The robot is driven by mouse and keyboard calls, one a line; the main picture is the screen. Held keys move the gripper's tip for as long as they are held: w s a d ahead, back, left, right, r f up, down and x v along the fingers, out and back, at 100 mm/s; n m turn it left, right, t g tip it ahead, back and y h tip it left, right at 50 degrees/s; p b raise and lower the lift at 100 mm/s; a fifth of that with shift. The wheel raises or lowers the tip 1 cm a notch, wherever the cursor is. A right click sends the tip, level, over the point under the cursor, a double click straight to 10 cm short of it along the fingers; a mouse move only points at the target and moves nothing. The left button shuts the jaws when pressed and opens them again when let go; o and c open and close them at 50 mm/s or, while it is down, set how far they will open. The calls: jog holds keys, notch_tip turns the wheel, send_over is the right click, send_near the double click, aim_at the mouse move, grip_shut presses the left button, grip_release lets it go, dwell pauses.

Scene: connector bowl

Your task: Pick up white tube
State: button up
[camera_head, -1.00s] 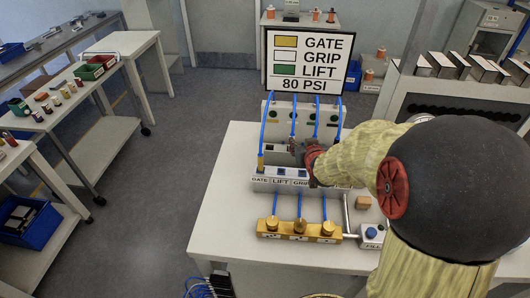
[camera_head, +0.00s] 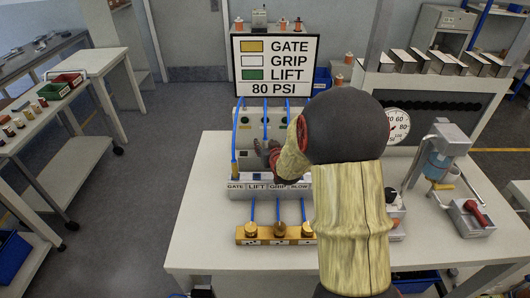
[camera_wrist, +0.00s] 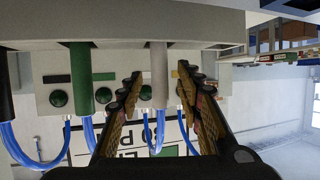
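The white tube (camera_wrist: 159,76) shows in the wrist view as a pale upright connector with a blue hose at its lower end. A green tube (camera_wrist: 81,78) hangs to its left. My gripper (camera_wrist: 159,80) is open, with one dark, ridged finger on each side of the white tube and visible gaps between. In the head view my gripper (camera_head: 272,158) is at the labelled connector block (camera_head: 240,190), in front of the grey port panel (camera_head: 245,120). My arm hides the right part of the block and panel there.
A sign (camera_head: 275,66) stands behind the panel. A brass manifold (camera_head: 276,234) lies in front of the block. A pressure gauge (camera_head: 397,126) and a blue-and-grey press (camera_head: 440,155) stand to the right. The table's (camera_head: 200,215) left front is clear.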

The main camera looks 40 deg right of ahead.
jog(key=shift+w, duration=0.1)
jog(key=shift+c, duration=1.2)
grip_shut()
